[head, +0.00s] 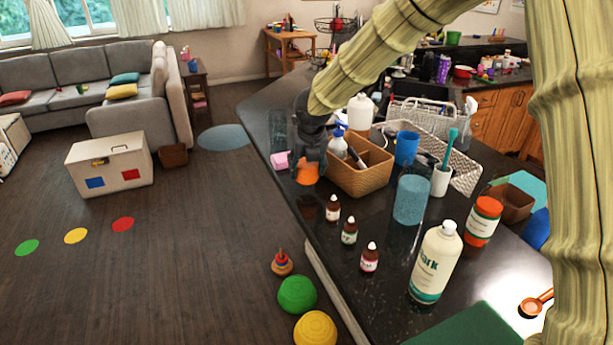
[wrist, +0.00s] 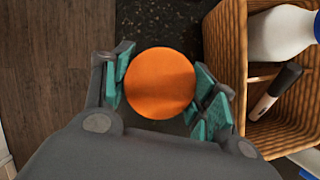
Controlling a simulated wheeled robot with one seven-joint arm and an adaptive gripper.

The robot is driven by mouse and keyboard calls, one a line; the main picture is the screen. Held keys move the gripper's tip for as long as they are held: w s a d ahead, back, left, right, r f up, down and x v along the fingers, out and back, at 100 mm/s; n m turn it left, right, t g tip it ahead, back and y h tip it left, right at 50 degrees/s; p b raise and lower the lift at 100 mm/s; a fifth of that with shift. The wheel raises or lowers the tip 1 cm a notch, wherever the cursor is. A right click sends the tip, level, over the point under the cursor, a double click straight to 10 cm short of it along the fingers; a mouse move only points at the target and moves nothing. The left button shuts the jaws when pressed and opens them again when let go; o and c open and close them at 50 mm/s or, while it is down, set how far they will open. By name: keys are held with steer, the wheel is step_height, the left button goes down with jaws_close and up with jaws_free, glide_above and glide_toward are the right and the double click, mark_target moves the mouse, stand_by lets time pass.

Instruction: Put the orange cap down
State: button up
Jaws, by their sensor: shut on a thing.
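The orange cap (wrist: 159,83) is round and sits between the teal pads of my gripper (wrist: 162,92) in the wrist view. The pads press on it from both sides. In the head view the orange cap (head: 307,173) shows at the end of my gripper (head: 309,165), over the left edge area of the dark counter (head: 310,245), left of the wicker basket. I cannot tell whether the cap touches the counter or is held above it.
The wicker basket (head: 361,178) with bottles stands close on the right. Small dropper bottles (head: 333,208) stand in front. The counter edge drops to the wood floor (wrist: 45,70) on the left.

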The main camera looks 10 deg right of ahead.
steer(key=shift+f+p, duration=0.55)
steer(key=shift+f, duration=1.5)
steer(key=shift+s+d, duration=0.1)
steer(key=shift+f, duration=0.1)
steer(key=o, duration=0.7)
